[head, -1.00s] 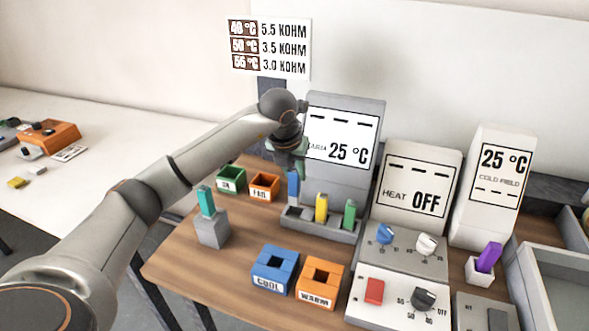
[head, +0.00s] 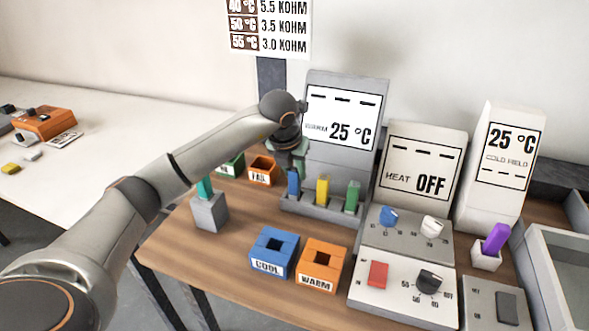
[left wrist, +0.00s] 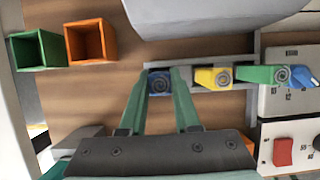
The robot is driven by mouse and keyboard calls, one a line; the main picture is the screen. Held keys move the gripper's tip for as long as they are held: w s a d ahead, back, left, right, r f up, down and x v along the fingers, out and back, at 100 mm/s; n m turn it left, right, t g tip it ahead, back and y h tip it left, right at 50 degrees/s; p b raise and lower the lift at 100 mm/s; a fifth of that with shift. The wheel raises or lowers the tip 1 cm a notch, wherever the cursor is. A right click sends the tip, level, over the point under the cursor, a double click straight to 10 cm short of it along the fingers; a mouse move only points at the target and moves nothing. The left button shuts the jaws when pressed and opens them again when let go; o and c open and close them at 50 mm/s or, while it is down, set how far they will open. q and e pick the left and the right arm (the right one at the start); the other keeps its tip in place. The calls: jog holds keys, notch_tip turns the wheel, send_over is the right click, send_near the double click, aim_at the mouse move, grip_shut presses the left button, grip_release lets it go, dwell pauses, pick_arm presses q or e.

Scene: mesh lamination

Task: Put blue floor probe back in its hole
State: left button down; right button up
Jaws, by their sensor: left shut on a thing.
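The blue floor probe (head: 293,184) stands upright at the left end of the grey rack (head: 318,208), in line with the yellow probe (head: 322,189) and the green probe (head: 352,196). My left gripper (head: 291,166) is shut on its upper part from above. In the left wrist view the blue probe (left wrist: 159,83) lies between the two green fingertips, over the left end of the rack. Its lower end is hidden there, so I cannot tell how deep it sits. My right gripper is not in view.
A grey block with a teal probe (head: 209,211) stands at left. The blue COOL box (head: 272,253) and orange WARM box (head: 321,266) are in front. Green and orange FAIL (head: 262,170) boxes sit behind. The grey display (head: 341,115) rises behind the rack, with control panels to the right.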

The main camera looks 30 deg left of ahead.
pick_arm(q)
jog(key=c, duration=0.5)
grip_release()
jog(key=shift+c, duration=0.2)
jog(key=v, duration=1.2)
jog(key=shift+s+r, duration=0.2)
